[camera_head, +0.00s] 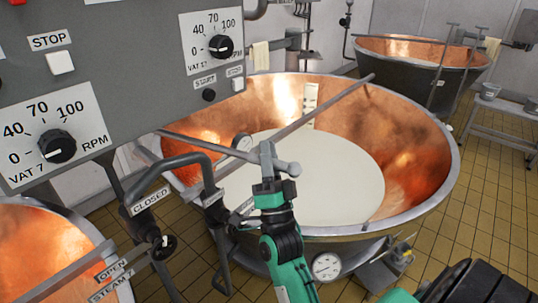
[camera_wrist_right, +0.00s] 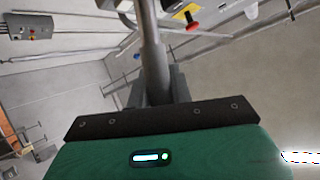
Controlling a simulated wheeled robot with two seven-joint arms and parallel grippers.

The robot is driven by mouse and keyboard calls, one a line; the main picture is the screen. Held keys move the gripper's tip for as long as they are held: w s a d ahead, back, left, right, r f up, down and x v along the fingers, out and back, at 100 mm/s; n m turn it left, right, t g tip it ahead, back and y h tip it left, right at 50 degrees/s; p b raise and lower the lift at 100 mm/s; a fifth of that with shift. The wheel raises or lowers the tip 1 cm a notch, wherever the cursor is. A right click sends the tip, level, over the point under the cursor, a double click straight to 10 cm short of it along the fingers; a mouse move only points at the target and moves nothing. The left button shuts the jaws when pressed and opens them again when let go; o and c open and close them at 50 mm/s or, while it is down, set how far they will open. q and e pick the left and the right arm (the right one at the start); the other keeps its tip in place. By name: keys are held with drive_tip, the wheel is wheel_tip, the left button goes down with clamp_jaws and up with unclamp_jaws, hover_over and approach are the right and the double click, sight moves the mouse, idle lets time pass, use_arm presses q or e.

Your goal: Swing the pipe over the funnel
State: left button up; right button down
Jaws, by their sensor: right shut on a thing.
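My right gripper (camera_head: 271,187) stands upright in front of the large copper vat. It is shut on a grey metal pipe piece (camera_head: 267,157), with a short rounded arm sticking out to the right above the jaws. In the right wrist view the gripper (camera_wrist_right: 157,92) is closed around a grey round pipe (camera_wrist_right: 153,55) that runs up from the jaws. I cannot make out how this piece joins the other pipes. I cannot pick out a funnel in either view. My left gripper is not in view.
The large copper vat (camera_head: 425,150) holds white liquid, and a long grey bar (camera_head: 325,107) crosses it. A dark bent pipe (camera_head: 180,160) with a CLOSED label stands left of my gripper. A control panel (camera_head: 110,60) fills the upper left. A round gauge (camera_head: 326,266) sits low at the vat's front.

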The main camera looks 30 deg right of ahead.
drive_tip(key=shift+h, duration=0.3)
drive_tip(key=c, duration=1.3)
unclamp_jaws()
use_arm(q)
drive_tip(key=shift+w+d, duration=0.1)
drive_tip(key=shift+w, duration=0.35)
use_arm(e)
drive_tip(key=shift+o, duration=0.2)
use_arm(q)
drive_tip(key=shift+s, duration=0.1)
use_arm(e)
drive_tip(key=shift+f, duration=0.1)
drive_tip(key=shift+s+a+f, duration=0.1)
drive_tip(key=shift+s+f, duration=0.05)
drive_tip(key=shift+f, duration=0.1)
use_arm(q)
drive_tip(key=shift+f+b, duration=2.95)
drive_tip(key=shift+b, duration=0.1)
use_arm(e)
drive_tip(key=v, duration=1.3)
drive_tip(key=shift+s, duration=0.2)
drive_tip(key=shift+r, duration=0.1)
